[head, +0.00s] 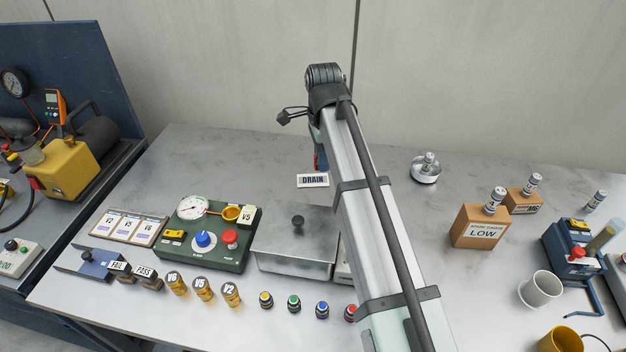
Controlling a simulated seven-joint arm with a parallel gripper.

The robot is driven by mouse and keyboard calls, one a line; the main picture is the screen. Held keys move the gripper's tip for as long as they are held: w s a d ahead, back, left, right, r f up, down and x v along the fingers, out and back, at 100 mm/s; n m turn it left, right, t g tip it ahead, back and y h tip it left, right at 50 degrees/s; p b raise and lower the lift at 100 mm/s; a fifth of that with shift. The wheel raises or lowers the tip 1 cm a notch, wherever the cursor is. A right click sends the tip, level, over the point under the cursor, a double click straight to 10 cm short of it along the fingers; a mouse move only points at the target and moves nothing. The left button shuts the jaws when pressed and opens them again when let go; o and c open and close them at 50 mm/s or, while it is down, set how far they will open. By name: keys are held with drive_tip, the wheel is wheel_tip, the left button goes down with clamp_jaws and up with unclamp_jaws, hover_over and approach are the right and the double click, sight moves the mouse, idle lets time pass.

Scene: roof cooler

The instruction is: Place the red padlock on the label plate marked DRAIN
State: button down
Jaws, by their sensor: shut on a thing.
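The label plate marked DRAIN (313,181) lies flat on the grey bench, left of my arm and behind the metal lidded box. My gripper (318,149) points down just behind the plate in the picture and is mostly hidden by my own arm.
The lidded metal box (296,240) stands in front of the plate. A green control panel (208,235) is to the left. Several coloured buttons line the front. A small round dish (425,170) and cardboard boxes (480,228) stand to the right. The bench left of the plate is clear.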

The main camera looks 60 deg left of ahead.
drive_tip(key=m, duration=0.1)
hover_over(313, 180)
drive_tip(key=shift+m, duration=1.7)
drive_tip(key=shift+f, duration=4.55)
drive_tip(key=shift+f, duration=0.1)
drive_tip(key=c, duration=0.9)
unclamp_jaws()
drive_tip(key=shift+c, duration=0.2)
wheel_tip(313, 180, up, 12)
